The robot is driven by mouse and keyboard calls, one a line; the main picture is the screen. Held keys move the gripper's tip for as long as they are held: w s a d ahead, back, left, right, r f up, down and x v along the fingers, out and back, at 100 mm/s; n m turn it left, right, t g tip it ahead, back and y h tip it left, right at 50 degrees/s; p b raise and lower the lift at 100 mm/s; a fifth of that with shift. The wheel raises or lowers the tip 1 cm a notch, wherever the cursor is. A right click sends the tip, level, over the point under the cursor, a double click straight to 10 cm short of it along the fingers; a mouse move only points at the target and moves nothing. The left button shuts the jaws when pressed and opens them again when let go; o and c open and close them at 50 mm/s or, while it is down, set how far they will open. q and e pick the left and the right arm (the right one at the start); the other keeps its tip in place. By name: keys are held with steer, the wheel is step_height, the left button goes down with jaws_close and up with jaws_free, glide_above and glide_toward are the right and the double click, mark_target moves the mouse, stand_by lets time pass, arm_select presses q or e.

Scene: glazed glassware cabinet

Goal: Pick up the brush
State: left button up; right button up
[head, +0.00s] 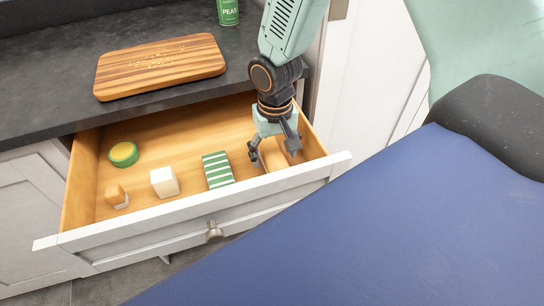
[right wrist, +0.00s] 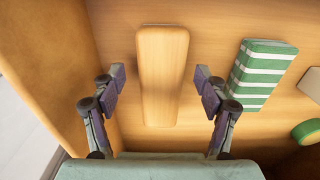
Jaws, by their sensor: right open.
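A long, rounded, light wooden piece (right wrist: 163,75), apparently the brush seen from its back, lies on the drawer floor; no bristles show. In the head view it is partly hidden behind my right gripper (head: 273,153). My right gripper is open, with one finger on each side of the wooden piece and a gap on both sides in the right wrist view (right wrist: 160,78). Whether the fingertips reach down to its height is hard to tell. My left gripper is not in view.
The open drawer (head: 190,225) also holds a green-and-white striped block (head: 217,169), a white block (head: 164,182), a small tan-and-white item (head: 116,196) and a round green-rimmed item (head: 124,154). A cutting board (head: 160,68) and green can (head: 228,12) are on the dark counter.

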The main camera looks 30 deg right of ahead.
mark_target(274, 155)
steer(key=shift+w+a+f, duration=0.1)
steer(key=shift+w+f, duration=0.1)
steer(key=shift+f, duration=0.5)
steer(key=shift+s+r, duration=0.1)
steer(key=shift+s, duration=0.1)
steer(key=shift+c, duration=1.2)
steer(key=shift+w, duration=0.15)
steer(key=c, duration=0.9)
steer(key=shift+c, duration=0.6)
step_height(274, 155, up, 10)
steer(key=p, duration=0.2)
steer(key=shift+p, duration=0.3)
